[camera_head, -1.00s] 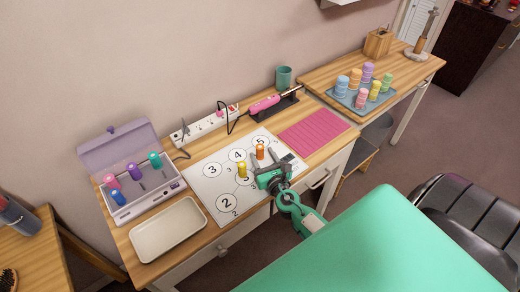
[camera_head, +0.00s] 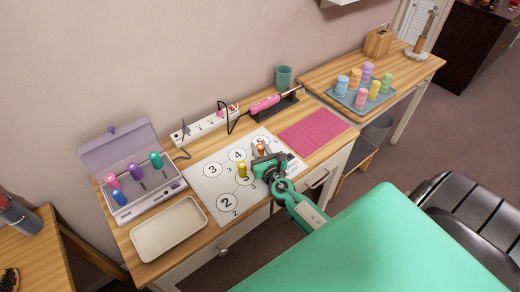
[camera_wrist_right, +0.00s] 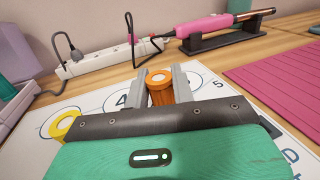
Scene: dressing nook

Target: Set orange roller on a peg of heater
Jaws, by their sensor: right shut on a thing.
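The orange roller (camera_head: 261,149) stands upright on the white numbered mat (camera_head: 203,188). My right gripper (camera_head: 262,155) is shut on it, with one finger on each side; the right wrist view shows the orange roller (camera_wrist_right: 160,86) between the two grey fingers. The heater (camera_head: 140,198) is a pale case with its purple lid (camera_head: 118,147) raised, at the left of the table. Pink, purple, teal and blue rollers sit on its pegs, and some dark pegs (camera_head: 144,187) are bare. My left gripper is not in view.
A yellow roller (camera_head: 242,170) stands on the mat left of my right gripper. An empty cream tray (camera_head: 170,229) lies in front of the heater. A power strip (camera_head: 205,125), a pink curling iron (camera_head: 264,104) and a teal cup (camera_head: 284,77) line the back. A pink mat (camera_head: 314,133) lies right.

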